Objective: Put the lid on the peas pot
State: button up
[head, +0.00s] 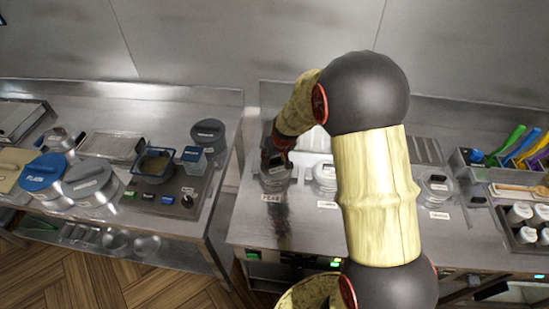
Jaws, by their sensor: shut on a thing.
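The peas pot (273,186) is a small metal pot set in the range top at the left end of the right-hand counter, with a label reading PEAS (271,198) in front of it. My gripper (275,165) reaches down from above, directly over the pot, and is shut on a dark lid (276,174). The lid is at the pot's mouth, mostly hidden by my gripper's dark fingers. I cannot tell whether it rests on the rim or hangs just above it.
Another labelled pot (325,177) stands close to the right, partly behind my arm. One more pot (437,187) is farther right. The left counter holds a blue lid (43,172), a grey lid (87,177) and a blue-rimmed container (155,165). A gap separates the counters.

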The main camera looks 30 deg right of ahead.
dwell(0.3)
jog(key=o, duration=1.2)
jog(key=shift+c, duration=0.2)
jog(key=o, duration=0.4)
jog(key=shift+o, duration=1.1)
jog(key=shift+r, duration=0.1)
jog(key=shift+r+p, duration=2.15)
jog(key=shift+r, duration=1.3)
